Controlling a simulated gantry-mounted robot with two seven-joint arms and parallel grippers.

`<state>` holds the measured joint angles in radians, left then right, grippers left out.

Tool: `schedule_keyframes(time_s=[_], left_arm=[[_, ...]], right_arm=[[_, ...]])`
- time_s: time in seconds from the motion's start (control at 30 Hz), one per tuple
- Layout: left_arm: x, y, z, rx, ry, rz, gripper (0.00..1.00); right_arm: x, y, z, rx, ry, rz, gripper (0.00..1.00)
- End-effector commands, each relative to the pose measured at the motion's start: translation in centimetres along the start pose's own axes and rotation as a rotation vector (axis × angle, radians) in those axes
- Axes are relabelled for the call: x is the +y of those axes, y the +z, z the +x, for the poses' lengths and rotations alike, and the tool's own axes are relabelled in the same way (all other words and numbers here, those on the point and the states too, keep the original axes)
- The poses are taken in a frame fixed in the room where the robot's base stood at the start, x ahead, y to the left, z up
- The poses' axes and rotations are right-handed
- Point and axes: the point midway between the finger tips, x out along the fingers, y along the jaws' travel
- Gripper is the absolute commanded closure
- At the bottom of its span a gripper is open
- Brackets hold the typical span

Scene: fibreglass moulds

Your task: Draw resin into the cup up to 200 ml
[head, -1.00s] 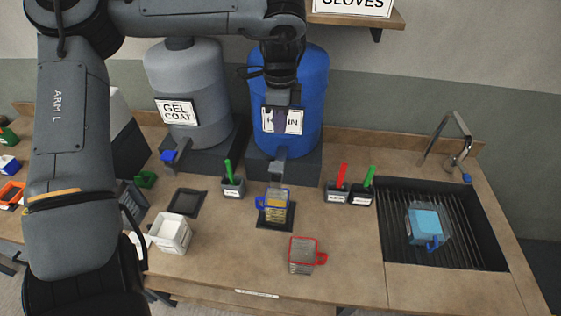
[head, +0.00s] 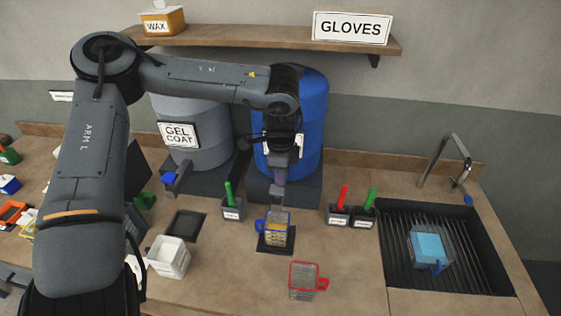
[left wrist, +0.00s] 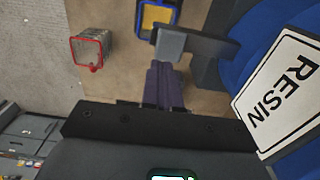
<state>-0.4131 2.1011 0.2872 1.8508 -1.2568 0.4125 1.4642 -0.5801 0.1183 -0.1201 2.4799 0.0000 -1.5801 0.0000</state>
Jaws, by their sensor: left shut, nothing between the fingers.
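The blue resin drum (head: 307,105) stands at the back of the bench. Its grey tap (head: 277,198) juts out at the front and also shows in the left wrist view (left wrist: 172,43). A clear cup with a blue rim and handle (head: 277,230) stands under the tap on a dark pad, with yellow-amber resin inside; its level against any marks is too small to read. My left gripper (head: 280,178) points down just above the tap, fingers shut and empty. In the left wrist view its fingertips (left wrist: 165,68) are close to the tap; contact is unclear.
A red-rimmed cup (head: 303,282) stands front right of the pad. Tool holders (head: 339,216) flank the tap. A sink (head: 400,258) at right holds a blue-handled container (head: 430,247). A white tub (head: 168,257), dark plate (head: 185,225) and gel coat drum (head: 200,135) are left.

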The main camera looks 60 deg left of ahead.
Motion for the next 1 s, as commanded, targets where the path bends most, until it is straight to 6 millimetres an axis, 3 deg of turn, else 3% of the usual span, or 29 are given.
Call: schedule_keyframes(time_s=[0.3, 0.77, 1.0], left_arm=[[0.0, 0.0, 3.3, -0.001, 0.001, -0.001, 1.00], [0.0, 0.0, 3.7, 0.000, 0.000, -0.001, 1.00], [0.0, 0.0, 5.7, 0.000, -0.001, 0.000, 1.00]], right_arm=[[0.1, -0.1, -0.3, 0.000, 0.002, -0.002, 0.00], [0.1, -0.1, -0.2, -0.001, 0.002, -0.003, 0.00], [0.0, 0.6, 1.7, 0.000, 0.002, -0.003, 0.00]])
